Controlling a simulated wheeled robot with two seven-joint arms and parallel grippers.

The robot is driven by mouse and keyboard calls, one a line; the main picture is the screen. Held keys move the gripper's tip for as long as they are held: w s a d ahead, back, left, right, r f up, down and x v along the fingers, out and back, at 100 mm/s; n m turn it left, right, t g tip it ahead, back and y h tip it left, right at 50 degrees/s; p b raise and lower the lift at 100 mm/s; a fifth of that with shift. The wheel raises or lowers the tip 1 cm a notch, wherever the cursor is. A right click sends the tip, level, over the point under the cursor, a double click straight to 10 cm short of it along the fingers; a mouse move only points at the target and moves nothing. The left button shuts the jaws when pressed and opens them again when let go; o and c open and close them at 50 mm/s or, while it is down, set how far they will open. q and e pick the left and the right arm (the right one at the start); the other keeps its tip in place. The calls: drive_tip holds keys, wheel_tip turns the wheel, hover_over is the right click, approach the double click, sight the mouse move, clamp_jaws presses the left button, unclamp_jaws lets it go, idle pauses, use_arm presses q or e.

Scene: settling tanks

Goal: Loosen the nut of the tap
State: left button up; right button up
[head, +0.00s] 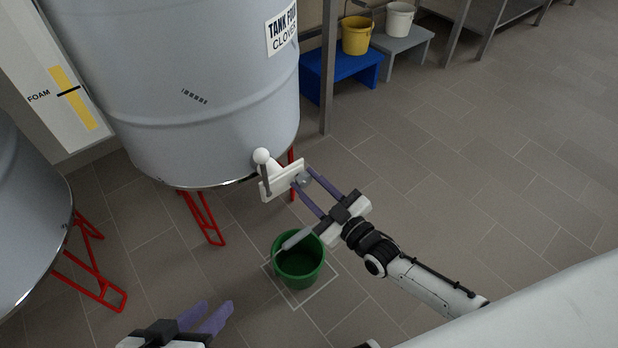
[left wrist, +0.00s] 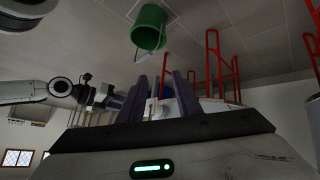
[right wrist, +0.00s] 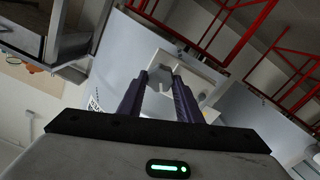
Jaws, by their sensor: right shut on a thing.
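The tap (head: 268,172) sticks out low on the front of the grey tank, with a white knob on top and a white plate (head: 284,180) at its front. The small grey nut (head: 302,180) is on that plate. My right gripper (head: 306,179) is shut on the nut, one finger on each side. In the right wrist view the nut (right wrist: 160,82) shows between the fingertips, in front of the white plate (right wrist: 192,76). My left gripper (head: 211,313) is open and empty, low in the head view and apart from the tap.
A green bucket (head: 298,262) stands on the floor below the tap, inside a white square outline. The tank (head: 190,100) stands on red legs; another tank (head: 30,210) is at the left. A blue stool (head: 345,66) holds a yellow bucket (head: 356,36). The floor at right is clear.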

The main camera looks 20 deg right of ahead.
drive_tip(key=n+p, duration=0.1)
drive_tip(key=n, duration=0.2)
drive_tip(key=shift+s+a, duration=0.1)
drive_tip(key=shift+n, duration=1.3)
drive_tip(key=shift+f+n+p, duration=0.15)
drive_tip(key=shift+n+p, duration=0.15)
drive_tip(key=shift+n, duration=0.6)
drive_tip(key=n, duration=0.3)
use_arm(q)
drive_tip(key=shift+s+a+f+y, duration=0.35)
drive_tip(key=shift+a+f, duration=0.1)
drive_tip(key=shift+a, duration=0.15)
use_arm(e)
drive_tip(key=shift+n, duration=0.4)
use_arm(q)
drive_tip(key=shift+w, duration=0.1)
use_arm(e)
drive_tip(key=shift+f, duration=0.1)
use_arm(q)
drive_tip(key=shift+w+r, duration=0.2)
drive_tip(key=shift+r, duration=0.05)
